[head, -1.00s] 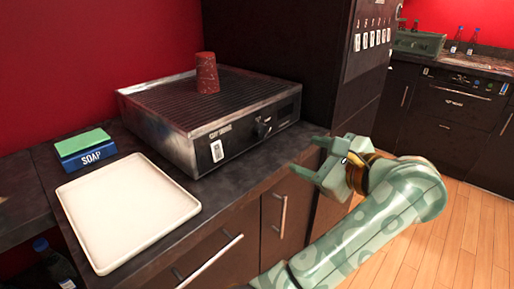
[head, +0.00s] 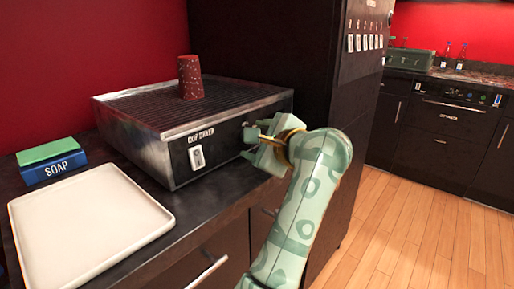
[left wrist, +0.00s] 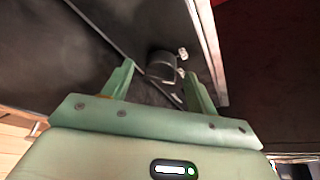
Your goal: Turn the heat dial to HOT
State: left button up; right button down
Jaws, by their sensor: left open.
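The heat dial is a black round knob in the left wrist view (left wrist: 161,64), on the dark front panel of a metal warmer (head: 165,150). In the head view the knob is mostly hidden by my gripper. My left gripper (head: 248,144) is open at the right part of the warmer's front. In the left wrist view its two green fingers (left wrist: 158,74) are on either side of the knob, apart from each other. I cannot tell whether they touch it. The dial's setting cannot be read.
A red speckled cup (head: 190,78) stands on the warmer's ribbed top. A white switch (head: 197,157) is on its front, left of my gripper. A white tray (head: 85,225) and a blue soap box (head: 52,168) with a green top lie at left. A dark cabinet rises behind.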

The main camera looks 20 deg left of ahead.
pick_arm(q)
jog(key=shift+w+a, duration=0.3)
jog(key=shift+a, duration=0.2)
jog(key=c, duration=1)
pick_arm(e)
jog(key=shift+w+a+r, duration=0.1)
jog(key=shift+w+r, duration=0.05)
jog(key=shift+w, duration=0.8)
jog(key=shift+s, duration=0.15)
